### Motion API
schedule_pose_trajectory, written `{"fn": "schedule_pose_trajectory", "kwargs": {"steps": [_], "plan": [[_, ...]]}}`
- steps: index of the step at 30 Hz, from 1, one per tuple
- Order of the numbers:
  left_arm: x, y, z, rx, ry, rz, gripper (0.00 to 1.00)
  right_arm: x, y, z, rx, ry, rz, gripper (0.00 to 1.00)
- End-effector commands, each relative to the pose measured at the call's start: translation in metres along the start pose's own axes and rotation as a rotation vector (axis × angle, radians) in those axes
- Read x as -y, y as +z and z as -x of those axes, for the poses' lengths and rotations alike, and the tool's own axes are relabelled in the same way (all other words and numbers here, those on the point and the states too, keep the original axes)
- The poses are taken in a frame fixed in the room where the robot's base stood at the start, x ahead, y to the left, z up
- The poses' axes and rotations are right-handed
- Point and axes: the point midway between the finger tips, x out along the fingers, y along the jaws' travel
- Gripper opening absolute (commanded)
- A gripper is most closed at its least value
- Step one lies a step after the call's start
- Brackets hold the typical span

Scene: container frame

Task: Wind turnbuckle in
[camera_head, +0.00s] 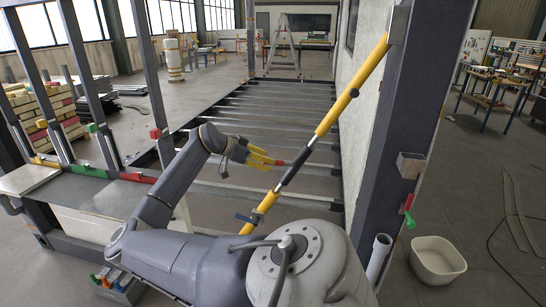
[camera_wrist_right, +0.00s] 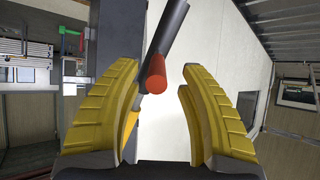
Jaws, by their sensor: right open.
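The turnbuckle brace (camera_head: 338,108) runs diagonally from the top of the dark post down to the left in the head view. It has yellow tubes and a dark middle section (camera_head: 295,167). A dark bar with a red tip (camera_wrist_right: 153,73) sticks out from this section toward my right gripper. My right gripper (camera_head: 270,160) has yellow fingers and is open, just left of the middle section. In the right wrist view the red tip appears between the open fingers; contact cannot be told. My left gripper is not in view.
A dark post (camera_head: 400,120) stands right of the brace, with a pale bin (camera_head: 437,260) on the floor beyond it. A bench (camera_head: 85,195) with red and green parts is at left. Floor beams (camera_head: 270,110) lie behind the brace. A ladder (camera_head: 282,45) stands farther back.

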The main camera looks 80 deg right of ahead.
Motion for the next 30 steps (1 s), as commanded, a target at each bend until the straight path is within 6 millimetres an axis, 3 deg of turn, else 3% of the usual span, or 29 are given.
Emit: {"fn": "schedule_pose_trajectory", "kwargs": {"steps": [6,12,30], "plan": [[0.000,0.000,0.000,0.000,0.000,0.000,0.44,0.001,0.001,0.036,0.002,-0.002,0.002,0.41],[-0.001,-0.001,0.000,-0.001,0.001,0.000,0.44,0.001,0.002,0.055,0.002,-0.001,0.002,0.41],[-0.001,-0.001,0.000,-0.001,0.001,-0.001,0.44,0.000,0.001,0.063,0.002,0.000,0.002,0.41]]}}
